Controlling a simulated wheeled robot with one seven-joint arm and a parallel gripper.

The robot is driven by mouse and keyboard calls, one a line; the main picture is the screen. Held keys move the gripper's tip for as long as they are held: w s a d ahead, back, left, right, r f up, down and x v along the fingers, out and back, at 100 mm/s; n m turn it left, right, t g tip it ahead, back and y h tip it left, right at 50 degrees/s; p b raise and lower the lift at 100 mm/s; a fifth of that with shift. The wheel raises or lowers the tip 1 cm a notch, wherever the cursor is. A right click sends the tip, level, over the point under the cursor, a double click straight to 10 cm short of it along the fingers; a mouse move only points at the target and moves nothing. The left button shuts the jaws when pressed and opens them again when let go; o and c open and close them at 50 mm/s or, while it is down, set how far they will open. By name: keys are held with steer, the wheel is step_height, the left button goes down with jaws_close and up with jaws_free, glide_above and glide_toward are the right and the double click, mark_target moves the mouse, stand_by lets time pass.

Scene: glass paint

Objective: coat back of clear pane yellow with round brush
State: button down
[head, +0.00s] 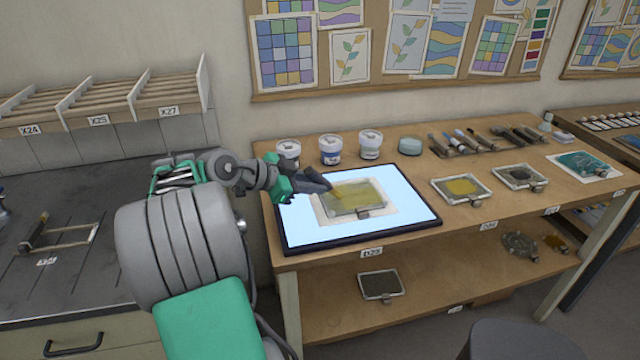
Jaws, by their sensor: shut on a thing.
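The clear pane (368,190) lies on a pale sheet on the lit light panel (310,236). Much of the pane looks yellow, with uneven, greyer patches toward its lower part. My gripper (322,184) is over the pane's left side, shut on the brush, which is mostly hidden by the jaws. A thin yellowish tip seems to reach the pane's upper left area; I cannot tell whether it touches.
Several jars, one a white jar (331,150), stand behind the panel. Tools (480,140) lie at the back. Another tray (381,285) is on the lower shelf. A stool (515,340) stands in front.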

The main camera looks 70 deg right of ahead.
steer(key=w+d+p, duration=0.1)
steer(key=w+d, duration=0.1)
steer(key=w, duration=0.1)
steer(key=w+d+r+p, duration=0.1)
steer(key=shift+w+d+p, duration=0.15)
steer(key=shift+w+p, duration=0.15)
steer(key=shift+w, duration=0.1)
stand_by(0.4)
steer(key=shift+f+b, duration=0.1)
steer(key=shift+b, duration=0.2)
steer(key=shift+f, duration=0.2)
steer(key=shift+f+b, duration=0.2)
steer(key=shift+b, duration=0.3)
stand_by(0.4)
